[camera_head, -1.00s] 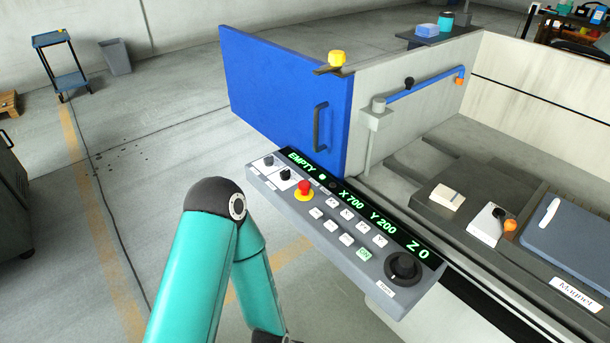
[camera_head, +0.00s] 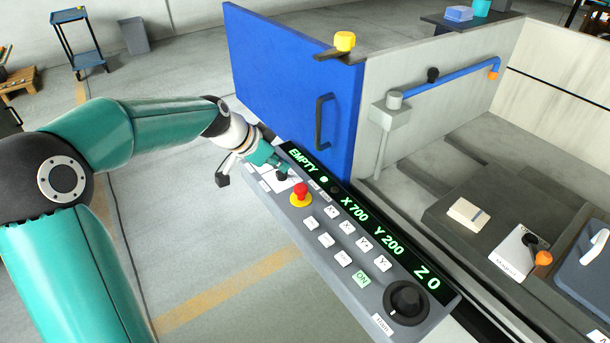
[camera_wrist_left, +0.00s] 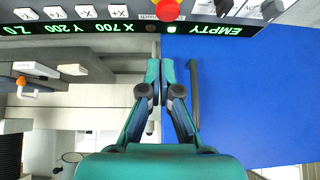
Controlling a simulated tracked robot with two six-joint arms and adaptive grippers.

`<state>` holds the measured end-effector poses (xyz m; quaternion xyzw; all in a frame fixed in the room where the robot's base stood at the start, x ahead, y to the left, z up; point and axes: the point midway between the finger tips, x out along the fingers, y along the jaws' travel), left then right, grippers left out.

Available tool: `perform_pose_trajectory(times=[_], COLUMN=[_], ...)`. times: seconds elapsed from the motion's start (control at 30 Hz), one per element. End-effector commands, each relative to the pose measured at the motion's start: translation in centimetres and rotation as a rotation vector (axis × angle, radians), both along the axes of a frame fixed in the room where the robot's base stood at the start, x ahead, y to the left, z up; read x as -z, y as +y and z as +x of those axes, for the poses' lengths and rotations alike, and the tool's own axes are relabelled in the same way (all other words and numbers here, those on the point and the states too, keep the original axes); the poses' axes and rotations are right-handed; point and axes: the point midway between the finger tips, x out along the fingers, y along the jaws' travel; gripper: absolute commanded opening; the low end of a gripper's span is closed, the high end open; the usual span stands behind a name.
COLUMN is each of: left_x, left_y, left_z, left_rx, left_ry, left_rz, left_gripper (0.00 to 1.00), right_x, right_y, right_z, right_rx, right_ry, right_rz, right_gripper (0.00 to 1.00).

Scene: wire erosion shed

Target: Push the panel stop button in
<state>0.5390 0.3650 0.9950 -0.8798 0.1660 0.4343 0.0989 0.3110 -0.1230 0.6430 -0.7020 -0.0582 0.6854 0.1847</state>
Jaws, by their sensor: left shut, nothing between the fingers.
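The panel stop button is a red mushroom knob (camera_head: 301,190) on a yellow ring, on the left part of the grey control panel (camera_head: 309,235). It stands proud of the panel. In the left wrist view its red cap (camera_wrist_left: 167,10) is at the top edge, partly cut off. My left gripper (camera_head: 281,172) is at the panel's upper left end, left of and a little beyond the button, apart from it. In the left wrist view its fingers (camera_wrist_left: 160,68) are together and empty, pointing toward the panel. My right gripper is not in view.
The panel also carries several white keys, a green ON key (camera_head: 361,278), a black dial (camera_head: 406,301) and a lit display (camera_head: 366,222). A blue door (camera_head: 290,75) with a black handle (camera_head: 322,122) stands close behind my left gripper. Open floor lies left of the panel.

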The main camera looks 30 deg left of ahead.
Motion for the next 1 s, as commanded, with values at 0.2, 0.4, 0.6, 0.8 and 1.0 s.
perform_pose_trajectory(times=[0.2, 0.4, 0.6, 0.8, 1.0], left_x=[-2.0, -1.9, -1.0, 1.4, 4.6], left_y=[0.9, 1.2, 1.0, 0.3, -0.5], left_z=[-0.5, -0.7, -0.1, 1.7, 4.1], left_rx=[0.022, 0.015, 0.015, 0.015, 0.015], left_ry=[-0.029, -0.028, -0.024, -0.022, -0.022], left_rz=[0.02, 0.02, 0.018, 0.018, 0.018], left_gripper=[0.0, 0.0, 0.0, 0.0, 0.0], right_x=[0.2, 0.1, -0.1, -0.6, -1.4], right_y=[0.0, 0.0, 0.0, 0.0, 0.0], right_z=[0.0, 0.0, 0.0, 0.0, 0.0], right_rx=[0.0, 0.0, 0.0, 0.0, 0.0], right_ry=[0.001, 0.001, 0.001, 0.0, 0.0], right_rz=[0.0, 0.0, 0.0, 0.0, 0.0], right_gripper=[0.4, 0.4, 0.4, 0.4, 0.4])
